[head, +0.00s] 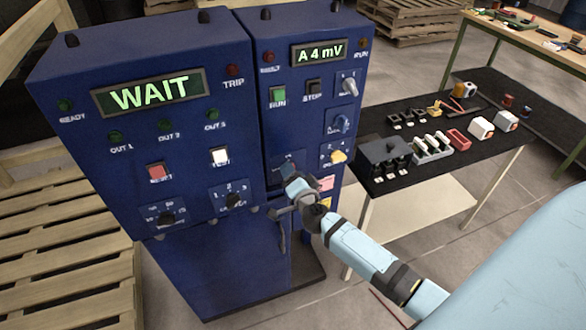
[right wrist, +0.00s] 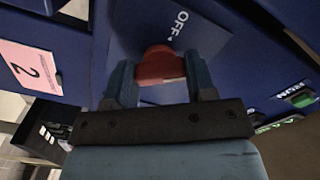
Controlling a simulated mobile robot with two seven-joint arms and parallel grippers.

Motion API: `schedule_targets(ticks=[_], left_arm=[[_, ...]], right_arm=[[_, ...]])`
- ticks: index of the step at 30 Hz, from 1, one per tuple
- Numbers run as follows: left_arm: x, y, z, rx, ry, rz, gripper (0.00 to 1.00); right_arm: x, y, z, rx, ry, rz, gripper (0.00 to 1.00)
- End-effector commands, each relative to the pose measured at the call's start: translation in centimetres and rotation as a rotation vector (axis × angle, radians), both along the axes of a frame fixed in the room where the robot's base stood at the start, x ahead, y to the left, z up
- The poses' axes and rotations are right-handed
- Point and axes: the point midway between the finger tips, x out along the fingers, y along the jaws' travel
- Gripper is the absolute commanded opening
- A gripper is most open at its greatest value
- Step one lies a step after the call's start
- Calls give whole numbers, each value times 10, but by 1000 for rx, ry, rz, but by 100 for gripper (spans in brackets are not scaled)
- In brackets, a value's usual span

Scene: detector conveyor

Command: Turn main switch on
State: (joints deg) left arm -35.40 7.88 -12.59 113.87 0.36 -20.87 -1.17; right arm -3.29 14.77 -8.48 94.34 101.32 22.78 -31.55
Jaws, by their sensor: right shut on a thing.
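The main switch is a red knob (right wrist: 158,62) on a blue plate (right wrist: 205,35) marked OFF, seen in the right wrist view. My right gripper (right wrist: 160,82) is shut on the red knob, with one finger on each side of it. In the head view my right gripper (head: 296,186) is at the lower front of the right blue cabinet (head: 262,130). There the gripper hides the knob, and only part of the switch plate (head: 284,165) shows. The exact angle of the knob is hard to tell. My left gripper is not in view.
The left cabinet (head: 80,130) has a display reading WAIT. The right cabinet's display (head: 318,54) reads A 4 mV, with buttons and knobs below. A black-topped table (head: 375,120) with several small parts stands to the right. Wooden pallets (head: 60,240) are at the left.

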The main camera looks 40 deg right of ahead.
Motion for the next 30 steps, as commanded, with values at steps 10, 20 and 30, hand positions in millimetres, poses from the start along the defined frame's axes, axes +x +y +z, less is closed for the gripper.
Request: schedule_targets(ticks=[10, 20, 30], left_arm=[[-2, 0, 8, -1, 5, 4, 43], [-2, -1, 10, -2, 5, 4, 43], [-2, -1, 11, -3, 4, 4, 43]], right_arm=[[0, 0, 1, 307, -73, -2, 27], [0, 0, 0, 512, -123, -3, 27], [0, 0, 0, 595, -143, -2, 27]])
